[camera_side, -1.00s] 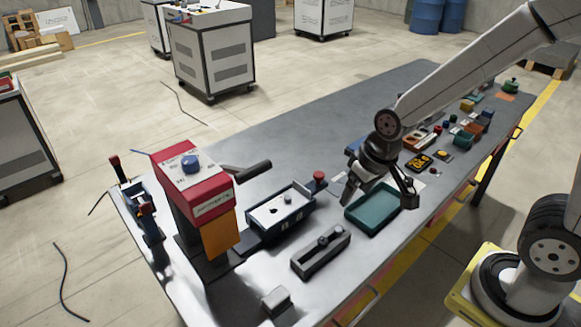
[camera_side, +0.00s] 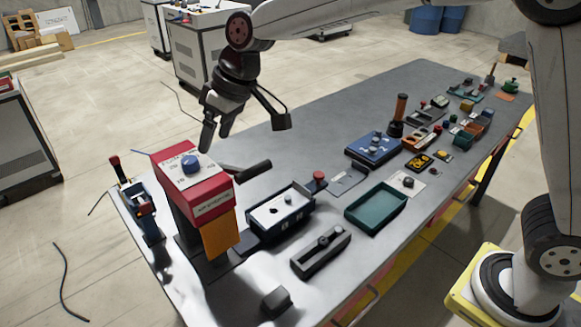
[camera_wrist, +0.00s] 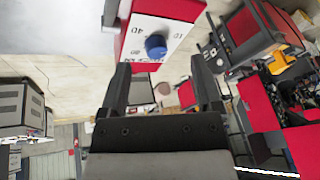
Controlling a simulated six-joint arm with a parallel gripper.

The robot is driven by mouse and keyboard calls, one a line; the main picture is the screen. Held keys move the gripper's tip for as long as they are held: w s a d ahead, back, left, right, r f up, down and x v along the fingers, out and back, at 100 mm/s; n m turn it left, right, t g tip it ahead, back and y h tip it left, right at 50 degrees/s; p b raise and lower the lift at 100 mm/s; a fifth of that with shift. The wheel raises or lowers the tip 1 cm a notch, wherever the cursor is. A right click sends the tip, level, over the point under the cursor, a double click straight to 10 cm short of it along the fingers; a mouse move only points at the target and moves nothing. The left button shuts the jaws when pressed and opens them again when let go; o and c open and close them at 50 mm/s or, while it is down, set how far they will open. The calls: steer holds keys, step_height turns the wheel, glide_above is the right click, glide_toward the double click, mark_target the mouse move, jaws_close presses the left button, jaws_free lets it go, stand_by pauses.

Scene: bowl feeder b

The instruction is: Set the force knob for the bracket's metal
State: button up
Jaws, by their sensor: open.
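The blue force knob (camera_side: 191,164) sits on a white dial plate with printed numbers, on top of the red press head (camera_side: 212,198). In the wrist view the knob (camera_wrist: 156,46) shows beyond my fingers, with a 40 and a 10 legible on its plate. My gripper (camera_side: 245,135) is open and empty, above and to the right of the knob, and not touching it. In the wrist view my gripper's two fingers (camera_wrist: 160,75) are spread apart. Which mark the knob points to cannot be told. I cannot make out which part is the bracket.
A black lever (camera_side: 252,171) sticks out right of the press head. A blue fixture box (camera_side: 280,212), a grey slide block (camera_side: 321,252), a green tray (camera_side: 376,208) and a blue numbered box (camera_side: 373,148) stand on the grey bench. Space above the knob is clear.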

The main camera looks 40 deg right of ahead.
mark_target(190, 159)
steer(key=w+n, duration=0.1)
steer(key=w+a+n, duration=0.1)
steer(key=w+r+n, duration=0.1)
steer(key=shift+w+a+r, duration=0.1)
steer(key=shift+w+a, duration=0.05)
steer(key=shift+w, duration=0.05)
steer(key=shift+x, duration=3.9)
jaws_close()
